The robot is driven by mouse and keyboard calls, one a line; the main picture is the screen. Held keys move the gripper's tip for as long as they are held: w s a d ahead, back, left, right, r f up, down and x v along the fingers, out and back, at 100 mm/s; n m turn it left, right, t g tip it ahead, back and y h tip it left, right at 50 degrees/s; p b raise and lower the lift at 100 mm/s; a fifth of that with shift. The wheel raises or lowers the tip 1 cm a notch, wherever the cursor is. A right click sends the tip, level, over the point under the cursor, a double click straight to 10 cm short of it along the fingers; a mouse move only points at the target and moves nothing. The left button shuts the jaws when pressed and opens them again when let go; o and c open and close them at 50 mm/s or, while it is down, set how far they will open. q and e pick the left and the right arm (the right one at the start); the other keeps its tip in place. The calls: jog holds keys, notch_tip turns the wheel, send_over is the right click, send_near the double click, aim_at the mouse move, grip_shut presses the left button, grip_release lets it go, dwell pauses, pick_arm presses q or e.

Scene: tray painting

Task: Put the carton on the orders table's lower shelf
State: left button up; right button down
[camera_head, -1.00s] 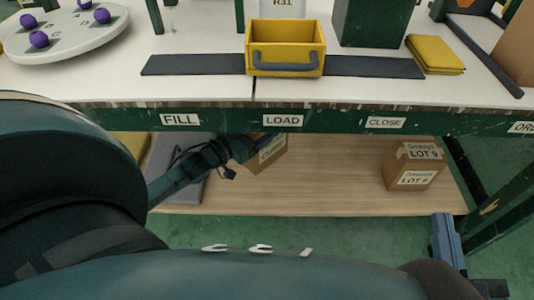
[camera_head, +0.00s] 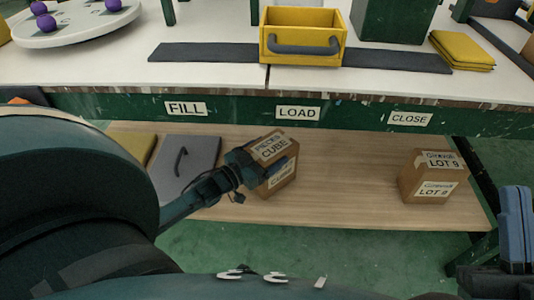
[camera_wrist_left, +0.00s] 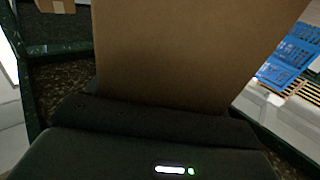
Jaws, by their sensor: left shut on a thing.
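The carton (camera_head: 284,183) is a small brown box with white labels reading "CUBE" on its top and side. My left gripper (camera_head: 262,168) comes in from the left and is shut on it. The carton is upright, over the wooden lower shelf (camera_head: 340,190) beneath the white table; I cannot tell whether it touches the shelf. In the left wrist view the carton (camera_wrist_left: 190,50) fills the middle as a plain brown wall above the gripper. My right gripper (camera_head: 515,228) shows blue fingers at the right edge; their opening is unclear.
Another carton (camera_head: 431,177), marked "LOT 9", stands on the shelf's right part. A grey case (camera_head: 182,165) and a yellow item (camera_head: 137,146) lie at its left. The table's green front edge (camera_head: 350,113) overhangs the shelf. Shelf space between the cartons is clear.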

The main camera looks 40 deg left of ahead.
pick_arm(q)
jog(key=o, duration=2)
pick_arm(e)
jog(key=shift+r, duration=0.1)
pick_arm(q)
jog(key=shift+r, duration=0.1)
jog(key=p+v, duration=0.4)
jog(key=v, duration=0.8)
pick_arm(e)
jog(key=f+m+h, duration=0.1)
jog(key=f+m+g+h, duration=0.1)
jog(key=f+m+h, duration=0.1)
jog(key=s+f+m+h, duration=0.1)
jog(key=f, duration=0.1)
jog(key=shift+a+f+g, duration=0.15)
jog(key=shift+a+g, duration=0.1)
jog(key=shift+g, duration=0.15)
